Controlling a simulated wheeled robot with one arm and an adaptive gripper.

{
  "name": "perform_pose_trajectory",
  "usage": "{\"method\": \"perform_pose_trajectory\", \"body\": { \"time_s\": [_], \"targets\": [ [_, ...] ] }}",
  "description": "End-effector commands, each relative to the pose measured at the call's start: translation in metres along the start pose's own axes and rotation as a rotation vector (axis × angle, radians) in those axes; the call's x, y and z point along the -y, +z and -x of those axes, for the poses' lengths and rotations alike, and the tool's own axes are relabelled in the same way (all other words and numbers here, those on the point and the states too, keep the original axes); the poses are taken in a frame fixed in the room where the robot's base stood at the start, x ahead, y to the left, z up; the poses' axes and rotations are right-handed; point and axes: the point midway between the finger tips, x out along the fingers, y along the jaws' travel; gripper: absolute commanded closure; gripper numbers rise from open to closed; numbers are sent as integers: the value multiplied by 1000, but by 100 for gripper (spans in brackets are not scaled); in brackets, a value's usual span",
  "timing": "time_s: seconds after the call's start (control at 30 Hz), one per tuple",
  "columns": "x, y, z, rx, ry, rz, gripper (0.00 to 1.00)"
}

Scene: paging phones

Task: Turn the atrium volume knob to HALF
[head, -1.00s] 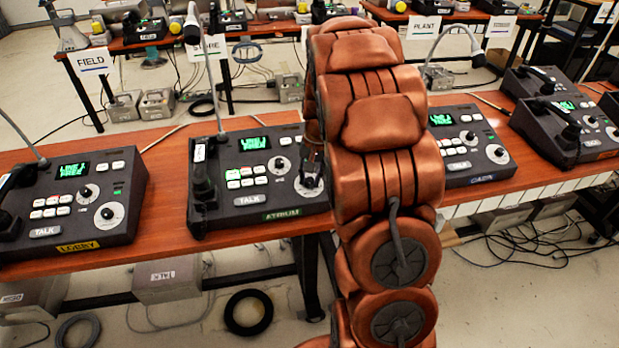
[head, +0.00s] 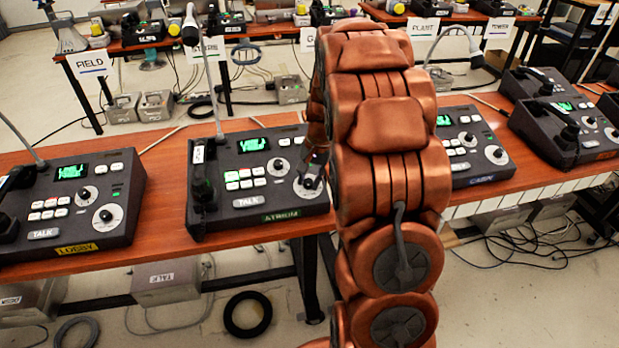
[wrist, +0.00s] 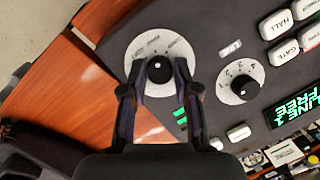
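The atrium console (head: 232,160) is a dark desk unit with a green ATRIUM label and a lit green screen. Its volume knob (wrist: 160,68) is a black knob on a round white dial; the dial shows at the console's lower right in the head view (head: 308,188), partly covered by my gripper. My gripper (wrist: 160,80) has its two dark fingers on either side of the knob in the wrist view. A strip of white dial shows between the left finger and the knob; contact on the right is unclear. The dial's words and the pointer's setting are too small to read.
A smaller numbered dial (wrist: 240,82) and white buttons (wrist: 285,50) lie close right of the knob in the wrist view. The lobby console (head: 70,200) stands to the left, another console (head: 470,150) to the right behind my arm. A handset lies on the atrium console's left side.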

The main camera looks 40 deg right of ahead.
Motion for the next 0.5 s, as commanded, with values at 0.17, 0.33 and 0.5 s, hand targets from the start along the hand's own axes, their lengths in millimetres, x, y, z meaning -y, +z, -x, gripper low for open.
{"method": "perform_pose_trajectory", "body": {
  "time_s": [0.17, 0.33, 0.5],
  "targets": [
    [0, 0, 0, -1, 0, 0, 49],
    [0, -1, 0, -2, 0, 0, 47],
    [0, -1, 2, -3, -1, 0, 47]
  ]
}}
